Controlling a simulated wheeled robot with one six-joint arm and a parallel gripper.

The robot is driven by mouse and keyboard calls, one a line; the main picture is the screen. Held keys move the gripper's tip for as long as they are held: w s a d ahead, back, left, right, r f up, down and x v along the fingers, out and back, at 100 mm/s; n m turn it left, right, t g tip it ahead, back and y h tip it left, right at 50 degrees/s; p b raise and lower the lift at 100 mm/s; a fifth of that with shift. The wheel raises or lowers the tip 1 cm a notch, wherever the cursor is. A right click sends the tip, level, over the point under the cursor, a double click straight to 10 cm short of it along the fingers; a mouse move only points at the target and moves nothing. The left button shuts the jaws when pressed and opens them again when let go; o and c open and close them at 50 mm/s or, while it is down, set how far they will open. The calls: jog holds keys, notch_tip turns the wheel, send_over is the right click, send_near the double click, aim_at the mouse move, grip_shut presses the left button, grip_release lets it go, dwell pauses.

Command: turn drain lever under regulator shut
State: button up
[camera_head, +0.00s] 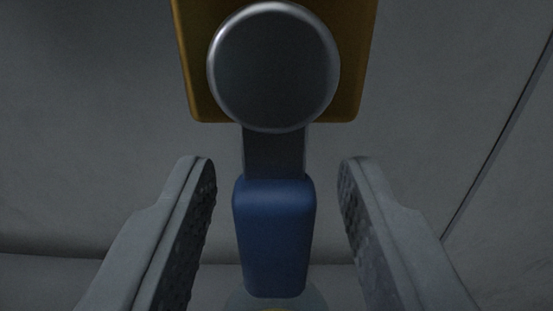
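The drain lever (274,238) has a blue handle that hangs straight down from a short dark metal neck (274,153). The neck joins a round grey metal hub (273,68) in front of a yellow block (198,66) at the top. My gripper (276,172) is open, with one finger on each side of the blue handle. A visible gap separates each finger from the handle, so neither seems to touch it. The regulator cannot be made out in this view.
A grey wall (90,130) stands behind the lever, with a dark diagonal seam (500,145) at the right. A horizontal edge (60,254) runs low behind the fingers.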

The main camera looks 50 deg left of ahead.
grip_shut()
jog(key=shift+w+n, duration=0.1)
jog(key=shift+n, duration=0.2)
jog(key=shift+w+d+r+n, duration=0.5)
jog(key=shift+r+n, duration=0.2)
jog(key=shift+n, duration=2.2)
jog(key=shift+w+d+r+n, duration=0.35)
jog(key=shift+w+r+n, duration=0.25)
jog(key=shift+n, duration=2.3)
jog(key=shift+w+d+r+n, duration=0.5)
jog(key=shift+r+n, duration=0.25)
jog(key=shift+n, duration=2.15)
jog(key=shift+a, duration=0.1)
